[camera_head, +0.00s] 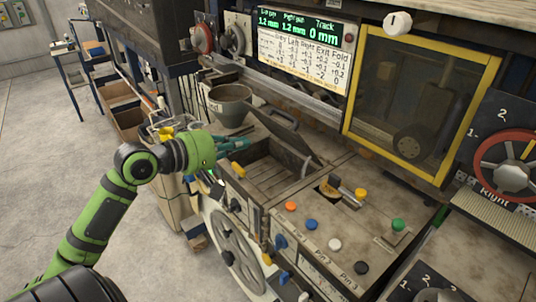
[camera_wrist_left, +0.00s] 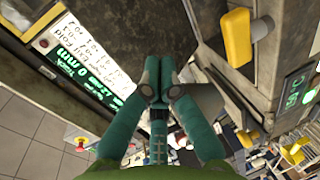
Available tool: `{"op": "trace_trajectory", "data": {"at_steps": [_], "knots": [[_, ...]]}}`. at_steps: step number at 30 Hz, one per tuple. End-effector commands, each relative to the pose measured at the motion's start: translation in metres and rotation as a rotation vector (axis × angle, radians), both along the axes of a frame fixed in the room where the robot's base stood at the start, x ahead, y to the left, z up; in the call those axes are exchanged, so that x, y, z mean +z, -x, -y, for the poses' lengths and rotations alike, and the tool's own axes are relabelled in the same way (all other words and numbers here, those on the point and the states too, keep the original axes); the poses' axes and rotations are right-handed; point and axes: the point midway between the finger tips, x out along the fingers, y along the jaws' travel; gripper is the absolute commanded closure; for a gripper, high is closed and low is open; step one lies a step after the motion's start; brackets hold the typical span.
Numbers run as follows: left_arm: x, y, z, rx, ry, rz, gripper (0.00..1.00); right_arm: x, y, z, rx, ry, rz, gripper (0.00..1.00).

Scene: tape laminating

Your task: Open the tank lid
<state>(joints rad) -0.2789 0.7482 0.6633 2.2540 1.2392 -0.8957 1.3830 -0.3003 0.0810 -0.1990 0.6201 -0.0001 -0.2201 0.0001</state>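The tank (camera_head: 262,178) is an open-topped box with a slatted inside, set in the worn machine top. Its dark flat lid (camera_head: 296,140) stands raised and tilted along the back side, leaving the opening exposed. My left gripper (camera_head: 246,143) is over the tank's left back corner, near the lid's left end. In the left wrist view its teal fingers (camera_wrist_left: 158,68) come together at the tips with nothing visible between them. I cannot tell whether they touch the lid. My right gripper is not in view.
A grey bowl (camera_head: 230,102) stands behind my left gripper. A yellow-framed window (camera_head: 420,95) and a lit display (camera_head: 303,45) are at the back. Coloured buttons (camera_head: 311,225) lie right of the tank, a large handwheel (camera_head: 236,250) below it, and a red wheel (camera_head: 508,163) at far right.

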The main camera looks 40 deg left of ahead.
Motion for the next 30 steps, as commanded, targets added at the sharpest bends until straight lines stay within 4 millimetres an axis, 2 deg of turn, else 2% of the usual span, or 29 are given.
{"op": "trace_trajectory", "data": {"at_steps": [30], "knots": [[0.007, -0.069, 0.02, 0.001, -0.001, 0.001, 1.0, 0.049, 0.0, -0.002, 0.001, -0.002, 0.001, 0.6]]}}
